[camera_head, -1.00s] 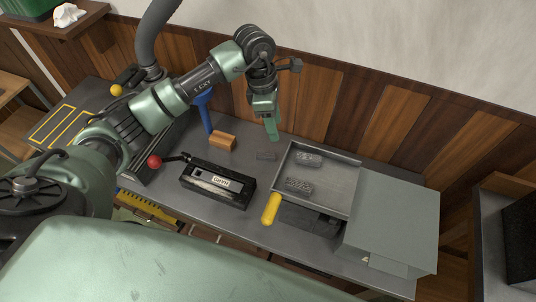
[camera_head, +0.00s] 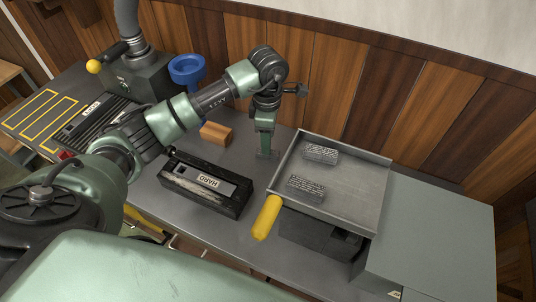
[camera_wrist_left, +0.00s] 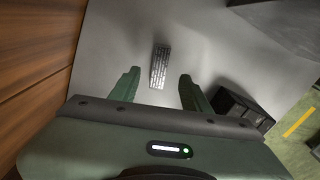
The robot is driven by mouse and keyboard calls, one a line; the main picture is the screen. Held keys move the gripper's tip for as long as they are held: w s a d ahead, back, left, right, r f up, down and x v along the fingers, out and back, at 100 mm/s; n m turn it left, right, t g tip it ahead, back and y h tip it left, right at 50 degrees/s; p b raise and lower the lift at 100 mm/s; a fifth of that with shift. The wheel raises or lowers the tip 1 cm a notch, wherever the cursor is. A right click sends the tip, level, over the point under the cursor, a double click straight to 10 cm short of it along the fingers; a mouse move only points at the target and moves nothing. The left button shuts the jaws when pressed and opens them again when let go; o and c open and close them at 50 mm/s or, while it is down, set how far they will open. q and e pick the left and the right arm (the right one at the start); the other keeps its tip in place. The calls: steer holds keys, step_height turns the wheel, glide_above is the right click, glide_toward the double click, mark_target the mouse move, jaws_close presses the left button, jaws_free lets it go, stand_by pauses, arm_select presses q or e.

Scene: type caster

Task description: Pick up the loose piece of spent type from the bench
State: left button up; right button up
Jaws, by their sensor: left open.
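The loose piece of spent type is a small grey block with raised lettering. It lies flat on the bare grey bench in the left wrist view (camera_wrist_left: 160,67). My left gripper (camera_wrist_left: 158,82) is open and empty, with its two green fingers on either side of the block's near end in that picture; I cannot tell how far above it they are. In the head view my left gripper (camera_head: 265,152) points down at the bench, just left of the metal tray, and mostly hides the loose piece. My right gripper is not in view.
A shallow metal tray (camera_head: 378,190) holds two type blocks (camera_head: 320,153) and has a yellow handle (camera_head: 266,217). A black box labelled HARD (camera_head: 205,182), a wooden block (camera_head: 216,134) and a blue funnel (camera_head: 187,68) stand to the left. A wood-panelled wall is behind.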

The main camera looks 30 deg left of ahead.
arm_select(q)
steer(key=shift+f+p, duration=0.7)
steer(key=shift+f, duration=2)
jaws_close()
steer(key=shift+w+r, duration=0.1)
